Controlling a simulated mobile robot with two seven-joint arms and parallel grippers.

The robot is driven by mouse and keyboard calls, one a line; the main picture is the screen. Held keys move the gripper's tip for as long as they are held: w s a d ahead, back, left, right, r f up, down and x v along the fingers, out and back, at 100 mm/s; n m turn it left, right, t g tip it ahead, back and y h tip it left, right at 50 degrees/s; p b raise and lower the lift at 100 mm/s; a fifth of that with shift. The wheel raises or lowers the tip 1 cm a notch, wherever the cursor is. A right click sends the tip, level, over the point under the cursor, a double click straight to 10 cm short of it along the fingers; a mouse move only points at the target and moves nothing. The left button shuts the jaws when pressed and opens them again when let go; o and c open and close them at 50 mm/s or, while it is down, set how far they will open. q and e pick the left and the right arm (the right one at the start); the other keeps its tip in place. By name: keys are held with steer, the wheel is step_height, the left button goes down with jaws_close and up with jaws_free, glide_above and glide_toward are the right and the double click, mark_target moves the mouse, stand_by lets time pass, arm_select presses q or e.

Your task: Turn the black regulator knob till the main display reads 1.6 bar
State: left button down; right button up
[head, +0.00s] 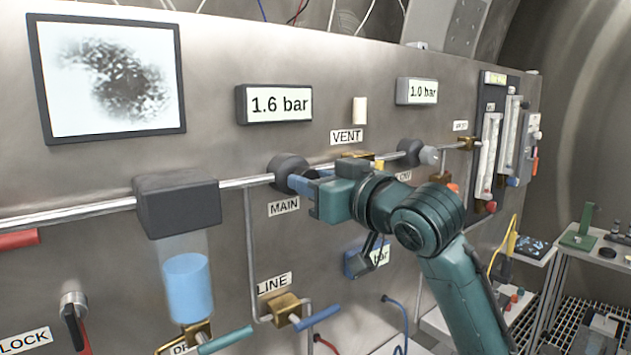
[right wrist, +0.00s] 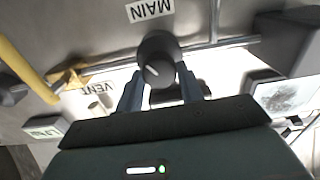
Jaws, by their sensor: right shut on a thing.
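The black regulator knob (head: 287,168) sits on the pipe above the MAIN label (head: 284,206). In the right wrist view the knob (right wrist: 158,58) shows a pale mark on its face. The main display (head: 274,104) above it reads 1.6 bar. My right gripper (head: 303,182) is shut on the knob; its two blue fingers lie on either side of the knob in the right wrist view (right wrist: 162,92). My arm and gripper hide part of the panel right of the knob. My left gripper is in neither view.
A second display (head: 423,91) reads 1.0 bar, with another dark regulator (head: 409,151) below it. A filter bowl with blue liquid (head: 187,285) hangs to the left. A yellow handle (right wrist: 28,72) crosses the right wrist view. Blue-handled LINE valve (head: 317,317) sits below.

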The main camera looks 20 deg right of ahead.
steer(key=o, duration=1)
steer(key=shift+s, duration=0.1)
arm_select(q)
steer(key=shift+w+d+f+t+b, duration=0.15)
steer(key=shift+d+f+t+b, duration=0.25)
steer(key=shift+b, duration=1.4)
arm_select(e)
steer(key=shift+v, duration=6.5)
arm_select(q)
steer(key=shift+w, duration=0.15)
